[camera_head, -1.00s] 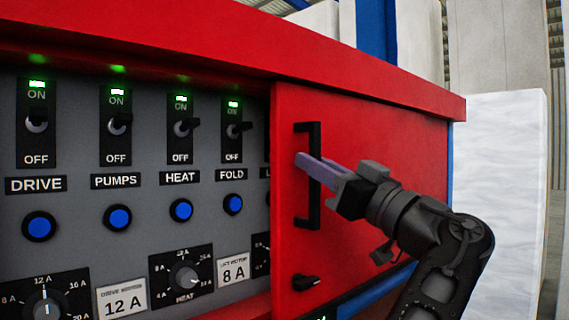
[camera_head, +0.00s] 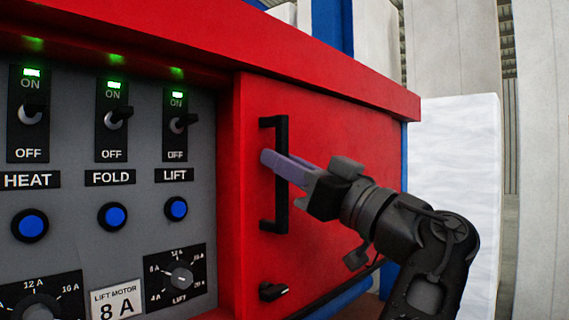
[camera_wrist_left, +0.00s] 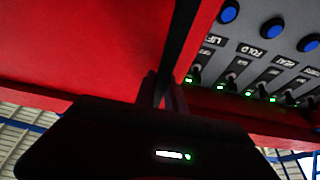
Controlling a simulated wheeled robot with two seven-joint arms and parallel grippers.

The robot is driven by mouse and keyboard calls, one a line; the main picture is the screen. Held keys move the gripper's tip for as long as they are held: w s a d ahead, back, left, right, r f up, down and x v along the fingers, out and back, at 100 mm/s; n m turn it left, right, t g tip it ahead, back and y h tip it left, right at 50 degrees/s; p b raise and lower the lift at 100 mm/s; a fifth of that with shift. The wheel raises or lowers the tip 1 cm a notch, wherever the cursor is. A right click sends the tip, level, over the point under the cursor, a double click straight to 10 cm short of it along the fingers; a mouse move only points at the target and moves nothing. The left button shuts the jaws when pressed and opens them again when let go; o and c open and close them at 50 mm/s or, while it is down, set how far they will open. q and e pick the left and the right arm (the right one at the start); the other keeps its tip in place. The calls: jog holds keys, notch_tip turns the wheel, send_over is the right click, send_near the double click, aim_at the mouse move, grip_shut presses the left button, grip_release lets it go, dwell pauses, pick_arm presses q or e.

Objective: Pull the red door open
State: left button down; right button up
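The red door (camera_head: 340,150) fills the right part of the red cabinet front, with its left edge just right of the LIFT column. Its black upright bar handle (camera_head: 281,212) is near that left edge. My left gripper (camera_head: 277,162) reaches in from the right, its purple-grey fingers across the upper half of the handle. In the left wrist view, the fingers (camera_wrist_left: 162,92) lie on both sides of the dark handle bar (camera_wrist_left: 180,45) and appear closed on it. The red door (camera_wrist_left: 80,50) also shows there. My right gripper is not in view.
Left of the door is a grey panel (camera_head: 70,240) with switches, blue buttons and dials. Green lamps glow above the switches. A small black latch (camera_head: 272,291) sits below the handle. A pale block (camera_head: 455,170) stands right of the cabinet.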

pick_arm(q)
jog(key=c, duration=1.4)
grip_release()
jog(key=shift+a, duration=0.1)
jog(key=shift+f, duration=0.1)
jog(key=v, duration=0.7)
jog(key=shift+s+d, duration=0.15)
jog(key=shift+d, duration=0.2)
